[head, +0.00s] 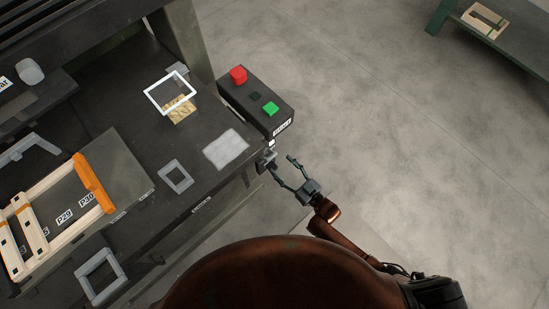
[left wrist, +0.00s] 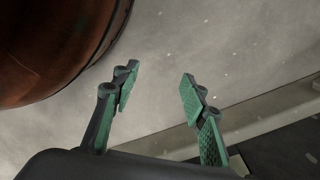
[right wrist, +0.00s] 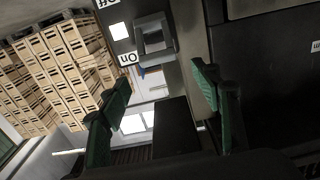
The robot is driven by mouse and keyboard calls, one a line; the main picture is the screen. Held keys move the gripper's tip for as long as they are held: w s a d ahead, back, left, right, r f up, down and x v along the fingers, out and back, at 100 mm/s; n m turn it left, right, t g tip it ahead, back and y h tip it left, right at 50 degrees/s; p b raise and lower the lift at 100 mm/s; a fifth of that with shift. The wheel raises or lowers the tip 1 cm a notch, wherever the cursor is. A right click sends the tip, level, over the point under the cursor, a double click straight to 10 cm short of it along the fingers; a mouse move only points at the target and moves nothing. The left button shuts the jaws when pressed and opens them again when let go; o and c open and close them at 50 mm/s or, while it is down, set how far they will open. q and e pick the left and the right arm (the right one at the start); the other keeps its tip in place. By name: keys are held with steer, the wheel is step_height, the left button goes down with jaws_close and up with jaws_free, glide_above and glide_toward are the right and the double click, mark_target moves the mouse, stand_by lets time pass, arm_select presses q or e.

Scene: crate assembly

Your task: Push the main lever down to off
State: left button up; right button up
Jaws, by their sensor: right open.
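The main lever appears to be the grey block-like handle (right wrist: 155,38) at the top of the right wrist view, beside an ON label (right wrist: 127,58). In the head view a small grey part (head: 266,159) sits at the near end of the black control box (head: 252,101), partly covered by my right gripper. My right gripper (head: 278,163) is open and empty, its fingers close to that part; contact cannot be told. In the right wrist view its fingers (right wrist: 162,84) are apart below the handle. My left gripper (left wrist: 158,90) is open and empty over the floor.
The box carries a red button (head: 238,75) and a green button (head: 271,108). The dark workbench (head: 150,130) holds a white frame (head: 151,101), a grey frame (head: 163,175) and an orange-and-wood crate part (head: 94,184). Open floor lies to the right.

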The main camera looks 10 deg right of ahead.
mark_target(272, 156)
steer(key=b+x, duration=0.1)
steer(key=x, duration=0.2)
steer(key=shift+w+a+f, duration=0.15)
steer(key=shift+w, duration=0.2)
arm_select(q)
steer(key=shift+w+d+r, duration=0.3)
steer(key=shift+w+r, duration=0.2)
steer(key=shift+r, duration=0.3)
steer(key=shift+w+d+r, duration=0.3)
steer(key=shift+w+r, duration=0.2)
steer(key=shift+r, duration=0.25)
arm_select(e)
steer(key=shift+w+a, duration=0.3)
steer(key=shift+w, duration=0.1)
jaws_close()
